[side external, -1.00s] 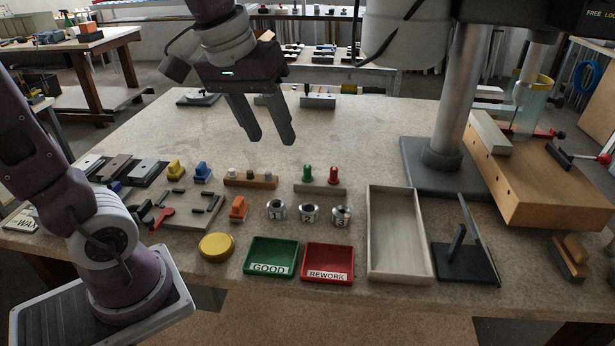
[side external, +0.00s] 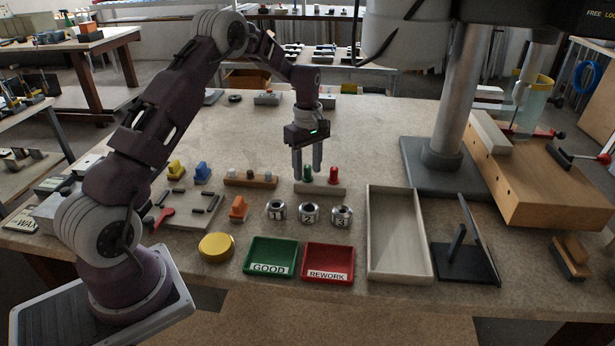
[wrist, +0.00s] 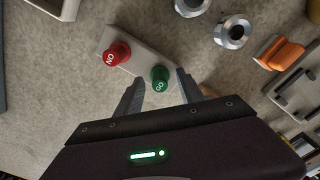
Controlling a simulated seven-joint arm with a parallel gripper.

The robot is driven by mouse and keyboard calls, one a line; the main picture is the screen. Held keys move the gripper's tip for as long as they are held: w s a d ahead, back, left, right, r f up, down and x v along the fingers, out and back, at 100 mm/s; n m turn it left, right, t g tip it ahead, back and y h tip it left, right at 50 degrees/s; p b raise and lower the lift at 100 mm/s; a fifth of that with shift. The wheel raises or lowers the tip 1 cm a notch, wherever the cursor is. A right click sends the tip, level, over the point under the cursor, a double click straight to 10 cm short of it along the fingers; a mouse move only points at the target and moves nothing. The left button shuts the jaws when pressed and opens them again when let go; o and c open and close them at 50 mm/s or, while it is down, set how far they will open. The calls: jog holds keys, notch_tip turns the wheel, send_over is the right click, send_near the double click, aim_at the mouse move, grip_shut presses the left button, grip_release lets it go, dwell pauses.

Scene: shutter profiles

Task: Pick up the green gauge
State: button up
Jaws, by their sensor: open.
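The green gauge (side external: 307,173) stands upright in a pale block (side external: 335,190), to the left of the red gauge (side external: 333,174). In the wrist view the green gauge (wrist: 159,75) is marked GO and the red gauge (wrist: 117,54) is marked NO. My gripper (side external: 307,172) is open and points down over the green gauge. In the wrist view its fingers (wrist: 159,88) stand on either side of the green gauge's near side, with gaps. I cannot tell whether the fingertips are level with the knob. The gauge's lower part is hidden in the block.
Three numbered metal rings (side external: 309,213) lie in front of the block. A green GOOD tray (side external: 270,243), a red REWORK tray (side external: 328,247) and a pale open tray (side external: 399,190) sit nearer the front. A wooden block with pegs (side external: 250,181) is to the left.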

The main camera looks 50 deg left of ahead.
aim_at(306, 167)
jog(key=shift+f, duration=0.2)
grip_shut()
jog(key=shift+r, duration=0.4)
jog(key=r, duration=0.9)
jog(key=shift+s+d, duration=0.1)
jog(key=shift+s, duration=0.1)
jog(key=s+d+f, duration=0.1)
jog(key=s+d, duration=0.2)
jog(key=s, duration=0.9)
jog(key=shift+d, duration=0.4)
jog(key=shift+f, duration=0.1)
